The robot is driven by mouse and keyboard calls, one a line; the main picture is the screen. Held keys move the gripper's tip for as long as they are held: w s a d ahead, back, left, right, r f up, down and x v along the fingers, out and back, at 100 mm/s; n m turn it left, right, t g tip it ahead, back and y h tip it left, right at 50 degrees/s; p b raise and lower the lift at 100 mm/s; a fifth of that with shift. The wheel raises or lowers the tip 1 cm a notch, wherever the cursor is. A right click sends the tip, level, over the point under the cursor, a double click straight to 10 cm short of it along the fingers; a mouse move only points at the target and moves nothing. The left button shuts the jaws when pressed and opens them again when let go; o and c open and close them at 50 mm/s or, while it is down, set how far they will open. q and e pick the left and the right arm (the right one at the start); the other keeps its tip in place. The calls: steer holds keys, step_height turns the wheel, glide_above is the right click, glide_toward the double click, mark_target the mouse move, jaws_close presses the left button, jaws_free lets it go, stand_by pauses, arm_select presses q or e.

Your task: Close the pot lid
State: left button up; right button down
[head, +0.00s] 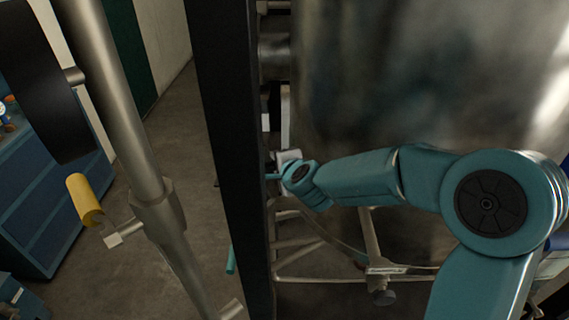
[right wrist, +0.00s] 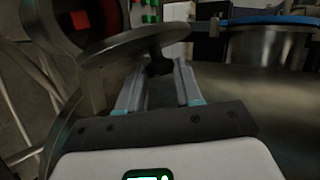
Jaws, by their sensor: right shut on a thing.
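A large shiny metal vessel (head: 430,80) fills the upper right of the head view; I cannot tell whether it is the pot. My right gripper (head: 281,172) is beside its lower left side, partly hidden behind a black post. In the right wrist view its two fingers (right wrist: 159,88) are closed about a dark stem-like handle (right wrist: 158,65). A grey round disc (right wrist: 125,40) sits just above and left of the fingers; it may be a lid or a wheel. My left gripper is not in view.
The black upright post (head: 232,150) stands close to the right gripper. A metal pipe (head: 125,110) with a yellow handle (head: 83,198) rises at the left. Blue cabinets (head: 45,210) stand at the far left. A blue-rimmed metal vessel (right wrist: 268,45) is at the right wrist view's upper right.

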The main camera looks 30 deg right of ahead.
steer(key=shift+w+d+r, duration=0.1)
steer(key=shift+d, duration=0.05)
steer(key=c, duration=1.2)
jaws_free()
steer(key=o, duration=0.4)
steer(key=shift+w, duration=0.15)
steer(key=shift+o, duration=0.2)
steer(key=shift+w+d+f, duration=0.2)
steer(key=shift+w+f, duration=0.1)
steer(key=shift+f, duration=0.1)
step_height(320, 180, up, 20)
